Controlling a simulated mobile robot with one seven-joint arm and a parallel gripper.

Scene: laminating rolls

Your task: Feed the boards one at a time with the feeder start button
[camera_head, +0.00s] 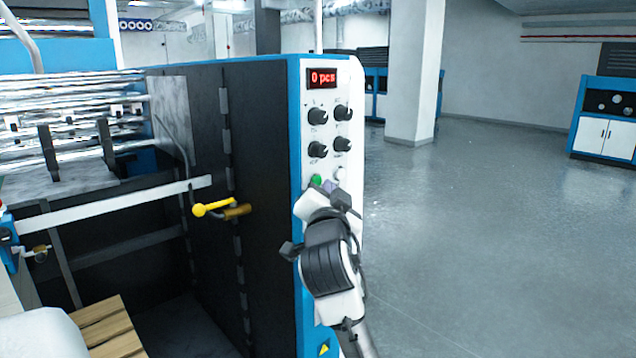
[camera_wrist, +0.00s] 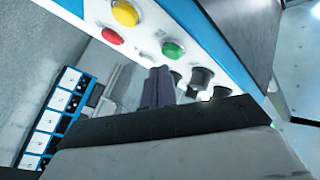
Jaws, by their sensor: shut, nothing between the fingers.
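The control panel (camera_head: 330,133) is a white strip with blue edges on the machine's front corner. Its red display (camera_head: 322,78) reads "0 pcs". A green button (camera_head: 317,180) shows beside my gripper (camera_head: 331,187), which is in front of the panel and hides its lower part. In the wrist view, the shut, empty fingers (camera_wrist: 157,74) point at the panel, just left of and below the green button (camera_wrist: 173,49); I cannot tell whether they touch the panel. A yellow button (camera_wrist: 125,13) and a red button (camera_wrist: 111,36) also show there. No board is clearly visible.
Several black knobs (camera_head: 317,149) sit between the display and my gripper. A yellow-handled lever (camera_head: 212,208) sticks out from the dark machine side. Metal rollers (camera_head: 75,110) and a wooden pallet (camera_head: 105,325) are at left. The grey floor (camera_head: 470,230) at right is clear.

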